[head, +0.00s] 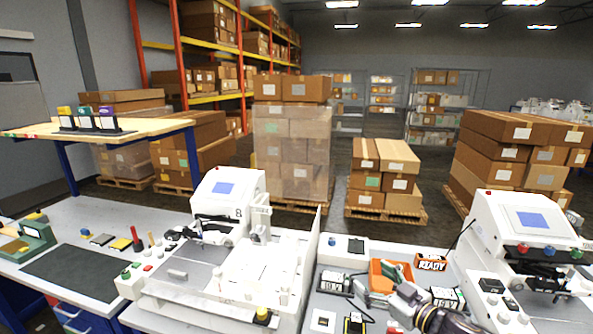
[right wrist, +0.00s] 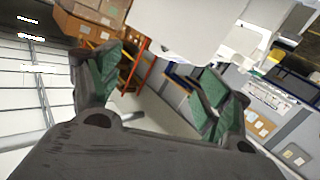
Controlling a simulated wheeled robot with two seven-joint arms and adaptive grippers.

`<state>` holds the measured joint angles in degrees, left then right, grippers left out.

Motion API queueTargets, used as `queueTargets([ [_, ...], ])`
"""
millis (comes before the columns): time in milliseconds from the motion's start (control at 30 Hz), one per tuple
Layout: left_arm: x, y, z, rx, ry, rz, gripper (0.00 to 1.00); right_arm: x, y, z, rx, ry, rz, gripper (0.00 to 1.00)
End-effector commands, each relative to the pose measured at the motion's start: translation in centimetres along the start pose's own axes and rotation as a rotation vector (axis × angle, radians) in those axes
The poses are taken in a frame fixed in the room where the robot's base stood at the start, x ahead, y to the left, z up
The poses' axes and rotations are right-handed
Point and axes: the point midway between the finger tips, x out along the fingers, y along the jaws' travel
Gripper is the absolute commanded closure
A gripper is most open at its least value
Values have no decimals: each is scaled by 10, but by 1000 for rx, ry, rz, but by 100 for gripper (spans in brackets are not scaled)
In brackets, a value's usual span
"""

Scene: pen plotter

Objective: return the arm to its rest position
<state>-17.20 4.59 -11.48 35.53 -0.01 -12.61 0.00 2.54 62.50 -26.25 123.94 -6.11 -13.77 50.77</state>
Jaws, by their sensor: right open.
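My right arm (head: 440,311) comes in from the bottom right in the head view, low over the bench between the two white machines. Its gripper (head: 370,294) points left, in front of an orange tray (head: 388,270), and looks empty. In the right wrist view the two fingers with green pads stand wide apart, with nothing between them (right wrist: 160,85). A large white machine part (right wrist: 185,30) shows beyond the fingers; I cannot tell whether it is near contact. My left gripper is not in view.
A white machine with a blue screen (head: 228,190) stands left of the gripper, another (head: 530,222) close on the right. A READY sign (head: 431,262) and a 15V box (head: 334,283) sit near the gripper. A dark mat (head: 72,272) lies at the left.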

Motion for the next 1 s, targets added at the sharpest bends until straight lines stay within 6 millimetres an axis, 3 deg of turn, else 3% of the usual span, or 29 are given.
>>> queueTargets([
  [467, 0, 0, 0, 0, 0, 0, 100, -10, -28, 44, 78, -173, 183, 22],
  [1000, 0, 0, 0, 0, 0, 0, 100, -56, -60, 107, 176, -494, 304, 22],
])
